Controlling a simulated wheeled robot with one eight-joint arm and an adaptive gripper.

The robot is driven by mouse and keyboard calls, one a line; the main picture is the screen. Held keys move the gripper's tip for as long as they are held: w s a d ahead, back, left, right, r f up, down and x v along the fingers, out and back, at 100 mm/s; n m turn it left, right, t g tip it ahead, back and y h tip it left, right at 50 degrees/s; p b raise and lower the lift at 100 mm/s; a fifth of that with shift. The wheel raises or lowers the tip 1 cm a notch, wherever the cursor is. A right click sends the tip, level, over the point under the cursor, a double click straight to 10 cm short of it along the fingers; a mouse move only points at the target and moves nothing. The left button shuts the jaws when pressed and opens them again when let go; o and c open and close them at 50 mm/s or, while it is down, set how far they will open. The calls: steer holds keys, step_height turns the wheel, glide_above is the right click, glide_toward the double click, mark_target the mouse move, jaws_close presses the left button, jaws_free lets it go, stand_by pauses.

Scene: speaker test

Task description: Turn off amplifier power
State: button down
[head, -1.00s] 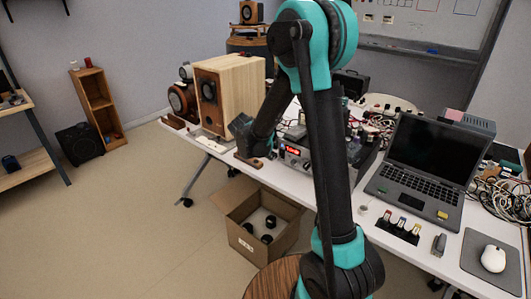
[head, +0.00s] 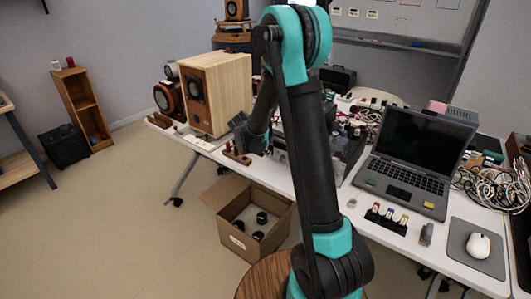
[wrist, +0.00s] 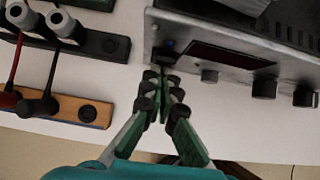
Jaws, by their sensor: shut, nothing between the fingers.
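The amplifier (wrist: 235,45) is a grey metal box at the upper right of the wrist view. Its front carries a dark display (wrist: 222,57) with no lit digits visible, and several black knobs (wrist: 264,88). A small bluish button (wrist: 168,44) sits at the left end of the front. My gripper (wrist: 162,78) is shut and empty, its fingertips just in front of and below that button. I cannot tell whether they touch the front. In the head view my arm covers most of the amplifier and the gripper is hard to make out.
A wooden speaker (head: 215,90) stands left of the amplifier. Plug-and-jack blocks (wrist: 75,110) lie left of my gripper. A laptop (head: 415,160) and cables (head: 495,185) fill the table's right. An open cardboard box (head: 250,215) stands on the floor in front.

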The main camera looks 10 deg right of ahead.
steer(key=shift+w+r, duration=0.1)
steer(key=shift+r, duration=0.1)
steer(key=shift+r, duration=0.65)
steer(key=s+a, duration=0.1)
steer(key=s+a+r, duration=0.1)
steer(key=s+a, duration=0.1)
steer(key=shift+s+a, duration=0.1)
steer(key=shift+a, duration=0.05)
steer(key=v, duration=0.9)
steer(key=shift+r, duration=0.25)
steer(key=shift+s, duration=0.1)
